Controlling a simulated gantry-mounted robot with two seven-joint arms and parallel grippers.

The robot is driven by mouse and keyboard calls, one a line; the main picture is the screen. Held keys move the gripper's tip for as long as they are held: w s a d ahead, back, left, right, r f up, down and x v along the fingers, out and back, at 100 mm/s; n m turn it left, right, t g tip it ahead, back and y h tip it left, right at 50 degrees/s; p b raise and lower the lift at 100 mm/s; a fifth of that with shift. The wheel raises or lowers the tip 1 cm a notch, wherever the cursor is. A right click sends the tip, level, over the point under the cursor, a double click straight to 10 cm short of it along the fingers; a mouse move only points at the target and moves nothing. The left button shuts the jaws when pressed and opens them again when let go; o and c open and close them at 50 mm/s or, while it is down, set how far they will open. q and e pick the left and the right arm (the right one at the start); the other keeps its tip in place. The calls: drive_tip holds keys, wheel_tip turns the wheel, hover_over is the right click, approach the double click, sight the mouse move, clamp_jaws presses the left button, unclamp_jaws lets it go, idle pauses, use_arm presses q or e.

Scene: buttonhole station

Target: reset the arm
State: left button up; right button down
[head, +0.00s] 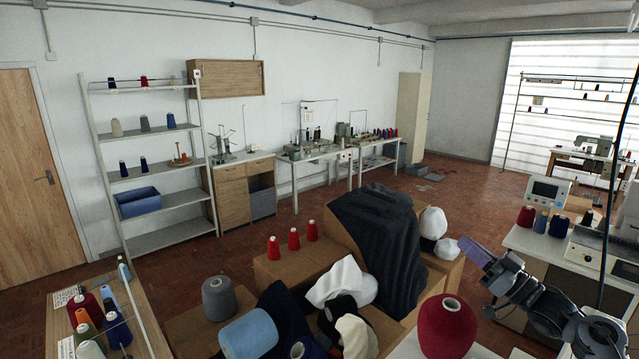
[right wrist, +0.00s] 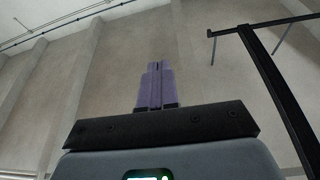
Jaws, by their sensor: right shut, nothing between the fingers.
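My right arm (head: 545,300) reaches in from the lower right in the head view. Its gripper (head: 466,244) has purple fingers and points up and to the left, in front of the machine table at the right. In the right wrist view the two purple fingers (right wrist: 155,66) stand side by side, closed together with nothing between them. My left arm and gripper are not in view.
A large red cone (head: 447,326) stands at the front, left of my right arm. Cardboard boxes (head: 290,262) hold cones and dark cloth (head: 385,235). A machine table (head: 530,243) with a control panel (head: 546,192) is at the right. In the right wrist view a dark post (right wrist: 275,90) rises at the right.

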drive_tip(key=w+d+f+m+g+h, duration=0.25)
drive_tip(key=d+f+h, duration=0.25)
drive_tip(key=d+h, duration=0.3)
drive_tip(key=w+d+f+m+g+h, duration=0.1)
drive_tip(key=w+d+f+m+h, duration=0.1)
drive_tip(key=d+f+m+h, duration=0.35)
drive_tip(key=s+d+f+m+g+h, duration=0.3)
drive_tip(key=s+d+f+g+h, duration=0.2)
drive_tip(key=s+d+f+g, duration=0.75)
drive_tip(key=s+a+f+n+t, duration=0.1)
drive_tip(key=s+a+f+n, duration=0.1)
drive_tip(key=s+a+f, duration=0.35)
drive_tip(key=s+a+f+n+t, duration=0.1)
drive_tip(key=s+a+f, duration=0.1)
drive_tip(key=a+f, duration=0.6)
drive_tip(key=s+a+f+n+y, duration=0.1)
drive_tip(key=s+a+f, duration=0.1)
drive_tip(key=s+a, duration=0.55)
drive_tip(key=s+a+f+n+y, duration=0.2)
drive_tip(key=s+a+f, duration=0.1)
drive_tip(key=s+a, duration=0.45)
drive_tip(key=s+a+r+y, duration=0.1)
drive_tip(key=s+a+r, duration=0.1)
drive_tip(key=s+a, duration=0.45)
drive_tip(key=s+a+r+y, duration=0.1)
drive_tip(key=s+a, duration=0.3)
drive_tip(key=s, duration=0.6)
wheel_tip(320, 180, up, 10)
drive_tip(key=p, duration=0.9)
drive_tip(key=shift+s, duration=0.25)
